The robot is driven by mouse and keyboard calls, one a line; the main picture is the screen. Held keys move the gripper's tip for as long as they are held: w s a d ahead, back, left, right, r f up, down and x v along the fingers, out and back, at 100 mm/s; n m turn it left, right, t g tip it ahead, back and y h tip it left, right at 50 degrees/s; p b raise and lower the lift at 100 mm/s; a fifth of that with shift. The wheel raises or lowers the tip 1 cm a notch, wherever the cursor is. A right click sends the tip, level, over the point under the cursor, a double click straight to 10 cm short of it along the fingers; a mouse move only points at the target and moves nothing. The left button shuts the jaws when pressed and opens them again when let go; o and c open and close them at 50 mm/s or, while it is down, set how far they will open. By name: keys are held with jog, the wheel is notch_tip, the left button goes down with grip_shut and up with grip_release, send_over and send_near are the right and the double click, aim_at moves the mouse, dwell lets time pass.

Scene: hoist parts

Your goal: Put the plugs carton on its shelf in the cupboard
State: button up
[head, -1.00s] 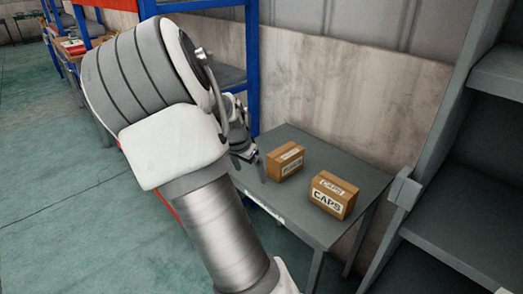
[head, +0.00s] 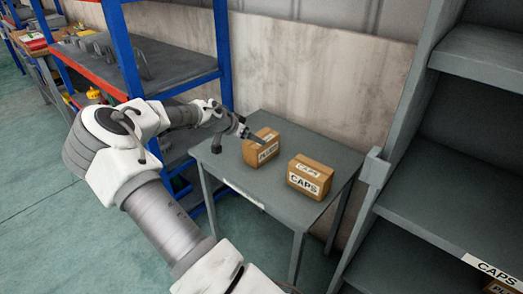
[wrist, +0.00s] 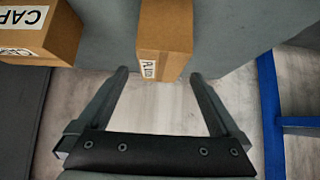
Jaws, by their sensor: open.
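The plugs carton (head: 262,150) is a small brown box with a white label, upright on the grey table (head: 232,176) in the head view. In the wrist view the plugs carton (wrist: 166,28) lies ahead of my fingers, its near end about level with the tips. My gripper (wrist: 158,74) is open and empty, with the fingers apart. In the head view my gripper (head: 243,132) is at the carton's upper left; I cannot tell whether it touches. The grey cupboard (head: 440,190) stands open at the right, with a CAPS label (head: 492,268) on a shelf edge.
A caps carton (head: 310,177) stands right of the plugs carton; it also shows in the wrist view (wrist: 62,35). A blue rack (head: 222,60) stands left of the table. A partly cut-off brown, lettered item (head: 496,288) shows at the bottom right. The table front is clear.

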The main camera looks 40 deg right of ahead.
jog(key=x, duration=0.5)
jog(key=shift+b, duration=0.35)
jog(key=shift+d+r+b+x, duration=0.1)
jog(key=shift+b+x, duration=0.25)
jog(key=shift+x, duration=1.1)
jog(key=shift+d+r+b+x, duration=0.15)
jog(key=shift+b+x, duration=0.2)
jog(key=shift+x, duration=1.05)
jog(key=shift+w, duration=0.1)
jog(key=shift+c, duration=0.2)
grip_shut()
jog(key=shift+r, duration=0.15)
